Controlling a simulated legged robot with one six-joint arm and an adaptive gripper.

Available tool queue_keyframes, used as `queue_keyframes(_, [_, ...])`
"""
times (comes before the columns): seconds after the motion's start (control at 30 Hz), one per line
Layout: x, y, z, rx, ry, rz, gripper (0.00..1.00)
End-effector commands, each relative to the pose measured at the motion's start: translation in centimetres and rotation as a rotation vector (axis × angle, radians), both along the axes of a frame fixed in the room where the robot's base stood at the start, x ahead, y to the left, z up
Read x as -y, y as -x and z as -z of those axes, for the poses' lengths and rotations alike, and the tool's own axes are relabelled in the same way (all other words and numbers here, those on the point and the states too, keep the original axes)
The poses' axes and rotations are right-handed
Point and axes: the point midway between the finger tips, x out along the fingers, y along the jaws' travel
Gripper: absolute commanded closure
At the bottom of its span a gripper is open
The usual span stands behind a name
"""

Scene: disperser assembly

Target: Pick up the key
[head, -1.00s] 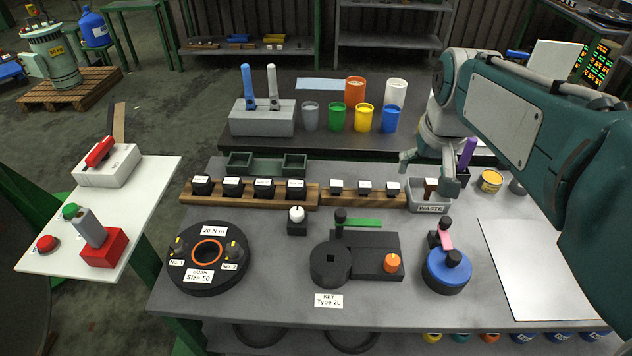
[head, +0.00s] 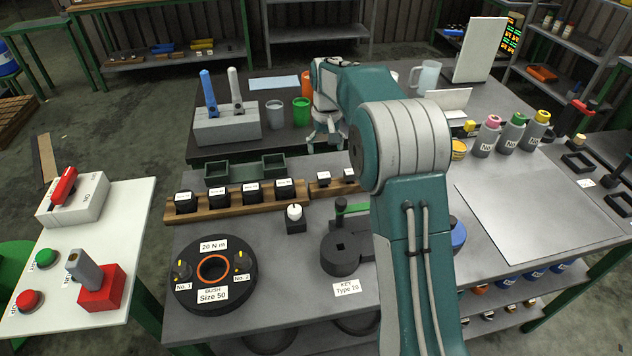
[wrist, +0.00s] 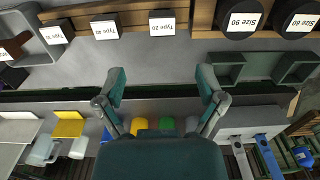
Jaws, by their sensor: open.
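Small black keys with white labels stand in a short wooden rack at the middle of the table. The key labelled Type 20 (head: 323,178) is at the rack's left end in the head view. It is at the top centre of the wrist view (wrist: 162,21), beside the Type 40 key (wrist: 104,28). A sign reading KEY Type 20 (head: 347,288) lies before a black holder (head: 340,254) with a square hole. My gripper (head: 325,135) hangs behind the rack, pointing down. In the wrist view my gripper (wrist: 162,95) has its fingers wide apart with nothing between them.
Black size-labelled blocks (head: 218,194) stand in a longer wooden rack to the left. A green tray (head: 245,170) lies behind it. Cups, including a green one (head: 301,112), and a grey lever block (head: 226,127) stand on the back table. My arm hides the table's middle right.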

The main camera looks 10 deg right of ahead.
Motion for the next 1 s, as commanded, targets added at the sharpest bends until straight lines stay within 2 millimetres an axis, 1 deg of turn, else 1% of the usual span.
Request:
queue_keyframes(0.03, [-0.1,0.1,1.0,-0.005,0.001,0.0,0.11])
queue_keyframes(0.1, [-0.3,0.1,2.3,-0.005,0.003,0.0,0.11])
queue_keyframes(0.2, [-0.7,0.1,3.6,-0.003,0.007,-0.001,0.11])
queue_keyframes(0.37, [-0.9,0.2,4.7,-0.002,0.009,-0.001,0.11])
queue_keyframes(0.63, [-0.7,0.5,8.7,-0.003,0.006,0.0,0.11])
queue_keyframes(0.77, [-0.6,0.5,9.5,-0.001,0.005,0.0,0.11])
queue_keyframes(0.97, [-0.8,0.5,9.5,-0.001,0.007,0.0,0.11])
queue_keyframes(1.0, [-0.8,0.5,9.5,-0.001,0.007,-0.001,0.25])
